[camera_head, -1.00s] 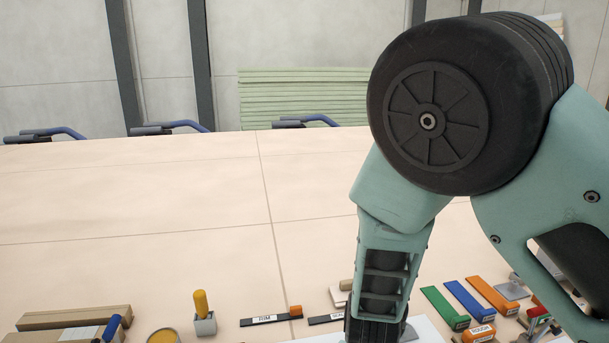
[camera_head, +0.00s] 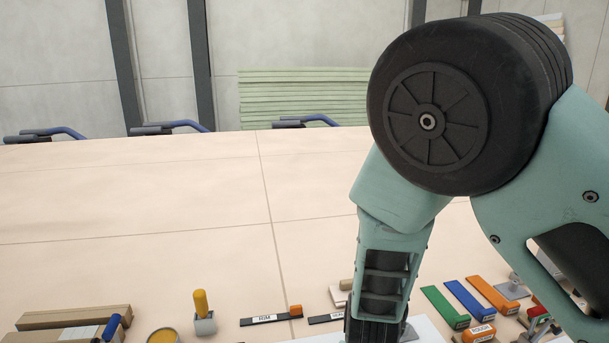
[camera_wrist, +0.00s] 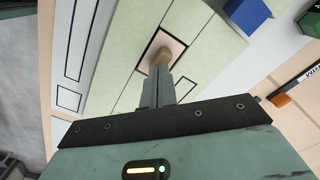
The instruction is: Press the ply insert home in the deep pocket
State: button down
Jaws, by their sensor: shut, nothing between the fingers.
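My gripper (camera_wrist: 160,76) shows in the wrist view, its grey fingers shut together with nothing between them. The fingertips are at a rounded brown knob (camera_wrist: 162,46), in front of its lower part; I cannot tell whether they touch it. The knob stands on a pale tan square, the ply insert (camera_wrist: 175,46), with a dark line around it in the pale green panel (camera_wrist: 205,50). Its depth in the pocket cannot be told. In the head view my arm hides the work, and the fingertips are out of sight.
A small dark-outlined square (camera_wrist: 69,99) lies left of the insert. A blue block (camera_wrist: 246,12) and an orange-ended black strip (camera_wrist: 281,99) are to the right. In the head view, green (camera_head: 445,307), blue and orange blocks lie right of my arm. The bench behind (camera_head: 130,230) is clear.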

jog(key=shift+f+b, duration=0.3)
jog(key=shift+f, duration=0.2)
dwell(0.8)
notch_tip(320, 180, up, 3)
jog(key=p, duration=0.3)
jog(key=shift+r+p, duration=0.1)
jog(key=shift+p, duration=0.2)
notch_tip(320, 180, up, 4)
jog(key=p, duration=0.4)
